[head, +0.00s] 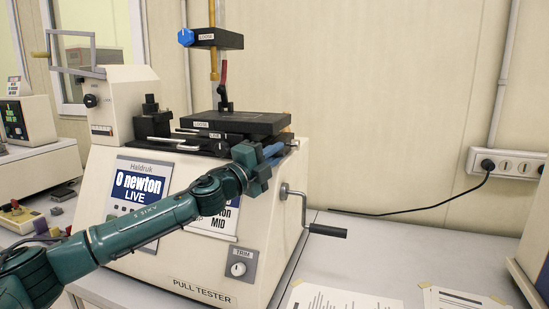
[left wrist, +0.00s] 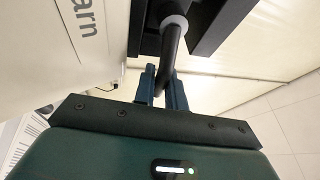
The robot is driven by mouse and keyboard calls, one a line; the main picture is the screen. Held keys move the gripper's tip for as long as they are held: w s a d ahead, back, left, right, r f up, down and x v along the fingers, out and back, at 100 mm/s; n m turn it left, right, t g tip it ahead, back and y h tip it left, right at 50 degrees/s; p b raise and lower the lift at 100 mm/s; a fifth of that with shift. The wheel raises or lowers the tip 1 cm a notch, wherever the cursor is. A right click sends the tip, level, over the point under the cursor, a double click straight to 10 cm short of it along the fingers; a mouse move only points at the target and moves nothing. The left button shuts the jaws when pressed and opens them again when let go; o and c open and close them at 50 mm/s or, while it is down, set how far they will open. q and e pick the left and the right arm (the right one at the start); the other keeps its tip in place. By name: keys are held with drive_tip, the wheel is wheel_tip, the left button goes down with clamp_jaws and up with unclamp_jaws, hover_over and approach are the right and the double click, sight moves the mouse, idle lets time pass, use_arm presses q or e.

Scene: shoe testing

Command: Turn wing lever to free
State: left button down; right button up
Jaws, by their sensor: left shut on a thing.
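The pull tester (head: 275,230) is a cream machine with a black stage on top. My left gripper (head: 278,152) reaches across its front to the right end of the stage. In the left wrist view its blue fingers (left wrist: 163,88) are shut on the lower part of a dark bent lever (left wrist: 171,45), which appears to be the wing lever. The lever hangs from a light grey collar under a black block (left wrist: 215,20). In the head view the gripper mostly hides the lever. I cannot read its setting. My right gripper is not in view.
A crank handle (head: 325,230) sticks out from the tester's right side, below the gripper. A post with a blue knob (head: 186,38) rises above the stage. Papers (head: 340,298) lie on the bench (head: 385,250), which has clear room on the right.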

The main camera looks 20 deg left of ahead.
use_arm(q)
drive_tip(key=shift+n+t+b, duration=0.3)
drive_tip(key=shift+n, duration=0.4)
drive_tip(key=n, duration=0.1)
drive_tip(key=r+n+t+b, duration=0.1)
drive_tip(key=shift+a+n+y, duration=0.15)
drive_tip(key=shift+n+y, duration=0.15)
drive_tip(key=shift+y, duration=0.1)
drive_tip(key=shift+a+r+n+t+y+b, duration=0.25)
drive_tip(key=shift+r+n+t+y+b, duration=0.3)
drive_tip(key=shift+n, duration=0.55)
drive_tip(key=shift+r, duration=0.1)
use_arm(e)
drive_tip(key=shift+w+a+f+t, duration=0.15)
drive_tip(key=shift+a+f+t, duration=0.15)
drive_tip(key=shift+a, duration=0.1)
use_arm(q)
drive_tip(key=c, duration=1.7)
unclamp_jaws()
drive_tip(key=shift+c, duration=0.2)
